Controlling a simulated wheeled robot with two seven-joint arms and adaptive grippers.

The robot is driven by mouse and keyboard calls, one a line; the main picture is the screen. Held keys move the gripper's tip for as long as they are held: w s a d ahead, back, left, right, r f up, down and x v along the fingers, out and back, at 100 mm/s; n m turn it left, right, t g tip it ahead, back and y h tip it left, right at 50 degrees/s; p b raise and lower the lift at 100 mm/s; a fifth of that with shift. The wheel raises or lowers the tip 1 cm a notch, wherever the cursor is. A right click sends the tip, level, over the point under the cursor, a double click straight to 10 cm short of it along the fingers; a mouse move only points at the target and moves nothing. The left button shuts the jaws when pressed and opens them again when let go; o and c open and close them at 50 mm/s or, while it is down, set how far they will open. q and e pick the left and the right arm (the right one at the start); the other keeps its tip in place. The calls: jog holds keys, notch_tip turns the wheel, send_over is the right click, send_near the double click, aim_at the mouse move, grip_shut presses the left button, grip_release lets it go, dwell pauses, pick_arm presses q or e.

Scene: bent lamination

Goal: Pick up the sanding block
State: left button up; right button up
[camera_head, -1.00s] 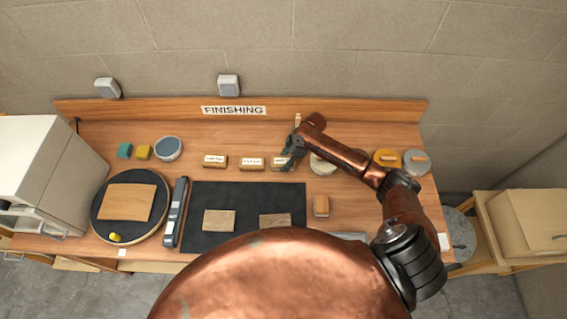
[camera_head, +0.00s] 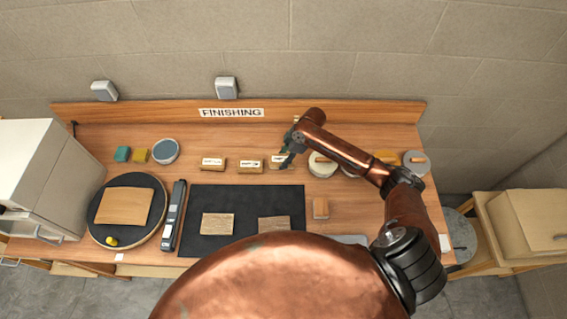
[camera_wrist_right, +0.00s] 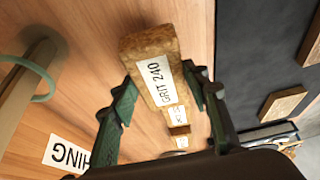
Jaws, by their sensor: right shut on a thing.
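A tan cork-like sanding block (camera_wrist_right: 158,82) with a white "GRIT 240" label lies between the fingers of my right gripper (camera_wrist_right: 160,90), which is shut on it. In the head view the same block (camera_head: 279,161) sits at the right end of a row of labelled blocks, partly covered by the right gripper (camera_head: 287,156). It seems to be slightly off the bench, though the clearance is hard to judge. My left gripper is not in view.
Two more labelled blocks (camera_head: 213,164) (camera_head: 250,167) stand left of the held one. Round discs (camera_head: 322,168) stand to its right. A dark mat (camera_head: 270,200) with two wood pieces and a small wooden block (camera_head: 320,207) lie nearer on the bench.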

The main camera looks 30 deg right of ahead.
jog(key=s+a+r+b, duration=0.2)
jog(key=s+a+r, duration=0.4)
jog(key=a+r, duration=0.3)
jog(key=a, duration=0.3)
jog(key=shift+s+a+r, duration=0.15)
jog(key=shift+s+r, duration=0.2)
jog(key=o, duration=0.5)
jog(key=c, duration=0.4)
